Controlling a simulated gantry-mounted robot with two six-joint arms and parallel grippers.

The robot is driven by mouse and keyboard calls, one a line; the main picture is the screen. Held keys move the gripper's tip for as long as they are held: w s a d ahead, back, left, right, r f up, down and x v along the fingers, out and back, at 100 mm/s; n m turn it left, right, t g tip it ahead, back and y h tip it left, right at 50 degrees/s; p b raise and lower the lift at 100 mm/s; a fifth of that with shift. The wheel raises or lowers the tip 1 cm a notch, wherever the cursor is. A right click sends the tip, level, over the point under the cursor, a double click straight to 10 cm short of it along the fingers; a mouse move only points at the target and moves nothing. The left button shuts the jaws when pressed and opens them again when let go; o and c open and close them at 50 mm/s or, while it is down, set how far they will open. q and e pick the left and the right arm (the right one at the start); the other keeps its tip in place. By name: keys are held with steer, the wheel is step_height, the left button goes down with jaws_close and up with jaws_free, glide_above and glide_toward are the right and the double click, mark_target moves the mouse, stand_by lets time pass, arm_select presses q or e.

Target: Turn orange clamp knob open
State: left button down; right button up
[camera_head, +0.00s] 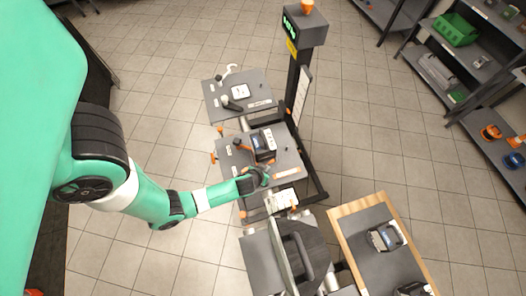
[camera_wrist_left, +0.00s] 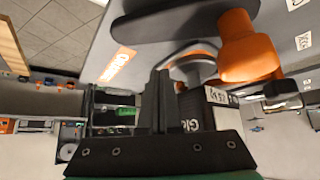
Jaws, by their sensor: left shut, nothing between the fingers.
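A bulky orange clamp knob (camera_wrist_left: 245,48) shows large in the upper right of the wrist view, beside a dark box-shaped device (camera_wrist_left: 200,112) with white lettering. In the head view, a small orange part that looks like this knob (camera_head: 238,143) sits on the middle grey plate (camera_head: 286,160), left of the dark device (camera_head: 263,147). My left gripper (camera_head: 264,178) is over the near part of that plate, below the device in the picture. Its dark fingers (camera_wrist_left: 157,85) are together and empty, apart from the knob. My right gripper is not in view.
Another grey plate (camera_head: 258,101) with small fittings lies farther back. A post with a display box (camera_head: 305,27) stands behind. A wood-edged table (camera_head: 353,233) is at lower right, and shelves (camera_head: 490,125) stand at far right. Tiled floor is open on the left.

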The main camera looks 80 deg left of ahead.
arm_select(q)
steer(key=p+v, duration=0.2)
steer(key=v, duration=0.7)
steer(key=shift+f, duration=0.1)
steer(key=shift+s+d+r, duration=0.2)
steer(key=shift+d, duration=0.15)
